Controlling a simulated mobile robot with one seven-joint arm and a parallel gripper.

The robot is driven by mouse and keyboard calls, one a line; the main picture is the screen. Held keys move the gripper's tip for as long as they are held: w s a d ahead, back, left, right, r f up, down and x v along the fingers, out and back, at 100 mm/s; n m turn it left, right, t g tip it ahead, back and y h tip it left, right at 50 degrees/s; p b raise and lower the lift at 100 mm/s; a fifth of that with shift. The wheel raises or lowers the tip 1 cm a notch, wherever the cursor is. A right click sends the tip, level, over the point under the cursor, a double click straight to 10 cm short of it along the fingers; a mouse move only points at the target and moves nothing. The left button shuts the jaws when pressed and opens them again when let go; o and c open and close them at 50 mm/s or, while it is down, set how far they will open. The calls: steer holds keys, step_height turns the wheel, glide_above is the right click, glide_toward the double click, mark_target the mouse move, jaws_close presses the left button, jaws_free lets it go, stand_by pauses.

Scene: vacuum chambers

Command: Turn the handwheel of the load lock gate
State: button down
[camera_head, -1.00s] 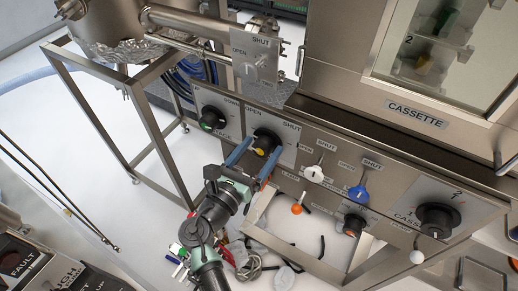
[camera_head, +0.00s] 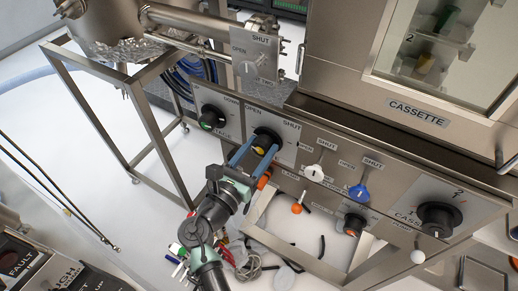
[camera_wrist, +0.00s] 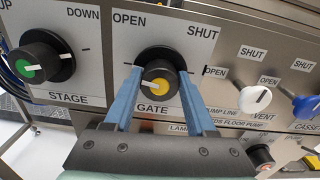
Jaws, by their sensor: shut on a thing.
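The knob's exact turned angle is hard to tell.
The green-capped STAGE knob (camera_wrist: 38,63) is close on the left. The white VENT lever (camera_wrist: 255,99) and a blue lever (camera_wrist: 305,108) are to the right. A black cassette knob (camera_head: 437,219) is farther right. Cables and loose items (camera_head: 245,263) lie on the floor below.

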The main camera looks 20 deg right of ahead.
steer(key=m+b, duration=0.2)
steer(key=m, duration=0.2)
steer(key=shift+f, duration=0.2)
steer(key=m+b, duration=0.3)
steer(key=m, duration=0.1)
steer(key=shift+s+f+m, duration=0.1)
steer(key=shift+m, duration=0.3)
steer(key=m+b, duration=0.3)
steer(key=m, duration=0.1)
steer(key=shift+m+b, duration=0.3)
steer(key=shift+b, duration=0.05)
steer(key=m+b, duration=0.3)
steer(key=shift+f+m, duration=0.15)
steer(key=shift+m, duration=0.15)
steer(key=m+b, duration=0.4)
steer(key=shift+b, duration=0.3)
steer(key=m+b, duration=0.4)
steer(key=m, duration=0.1)
steer(key=shift+f, duration=0.15)
steer(key=m+b, duration=0.5)
steer(key=shift+m+b, duration=1.5)
steer(key=shift+m, duration=0.1)
steer(key=shift+r, duration=0.2)
